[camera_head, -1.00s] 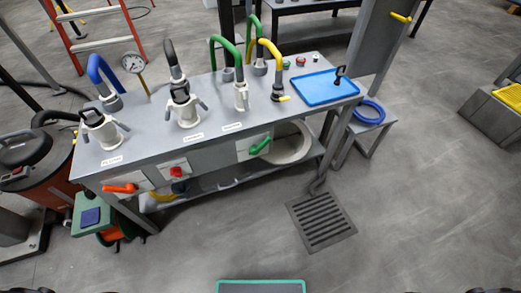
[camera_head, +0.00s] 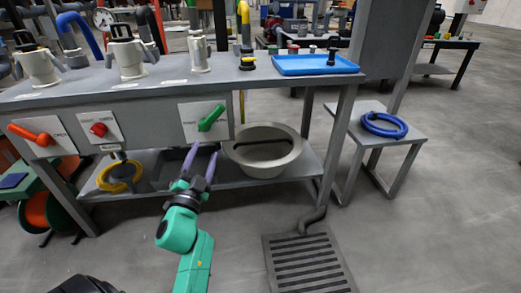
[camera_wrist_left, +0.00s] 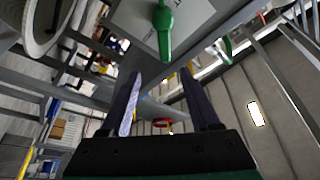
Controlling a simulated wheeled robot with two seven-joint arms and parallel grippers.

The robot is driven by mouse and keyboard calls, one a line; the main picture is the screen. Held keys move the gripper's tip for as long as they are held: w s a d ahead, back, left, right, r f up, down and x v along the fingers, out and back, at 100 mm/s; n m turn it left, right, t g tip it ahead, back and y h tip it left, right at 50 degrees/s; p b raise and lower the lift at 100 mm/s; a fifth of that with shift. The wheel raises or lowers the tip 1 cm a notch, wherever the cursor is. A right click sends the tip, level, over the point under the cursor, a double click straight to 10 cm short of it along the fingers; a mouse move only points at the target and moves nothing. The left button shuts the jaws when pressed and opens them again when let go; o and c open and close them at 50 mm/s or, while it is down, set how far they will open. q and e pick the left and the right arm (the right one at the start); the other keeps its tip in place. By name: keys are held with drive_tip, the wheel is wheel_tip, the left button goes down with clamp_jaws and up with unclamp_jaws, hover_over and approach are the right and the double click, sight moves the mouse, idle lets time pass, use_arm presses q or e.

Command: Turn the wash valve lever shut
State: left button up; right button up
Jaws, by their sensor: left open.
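A green lever (camera_head: 212,118) sits slanted on a white plate (camera_head: 190,124) on the bench front. An orange lever (camera_head: 32,136) and a red handle (camera_head: 98,129) sit on plates further left. The plate lettering is too small to read, so I cannot tell which is the wash valve. My left gripper (camera_head: 204,150) is open and empty, its purple fingers pointing up just below the green lever, apart from it. In the left wrist view, the green lever (camera_wrist_left: 164,32) hangs beyond the fingertips of the gripper (camera_wrist_left: 162,72), roughly between them. My right gripper is not in view.
The bench top carries fittings with hoses and a blue tray (camera_head: 310,65). A large pale basin (camera_head: 262,160) stands on the lower shelf, right of my gripper. A small stool with a blue hose coil (camera_head: 385,125) is at right. A floor grate (camera_head: 305,262) lies in front.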

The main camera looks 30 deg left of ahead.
use_arm(q)
drive_tip(key=r, duration=0.1)
approach(216, 116)
drive_tip(key=x, duration=0.4)
drive_tip(key=shift+w+a+r, duration=0.1)
drive_tip(key=shift+w+r, duration=0.2)
drive_tip(key=x, duration=0.4)
drive_tip(key=shift+w+a+b, duration=0.15)
drive_tip(key=shift+w+b, duration=0.15)
drive_tip(key=shift+w, duration=0.05)
clamp_jaws()
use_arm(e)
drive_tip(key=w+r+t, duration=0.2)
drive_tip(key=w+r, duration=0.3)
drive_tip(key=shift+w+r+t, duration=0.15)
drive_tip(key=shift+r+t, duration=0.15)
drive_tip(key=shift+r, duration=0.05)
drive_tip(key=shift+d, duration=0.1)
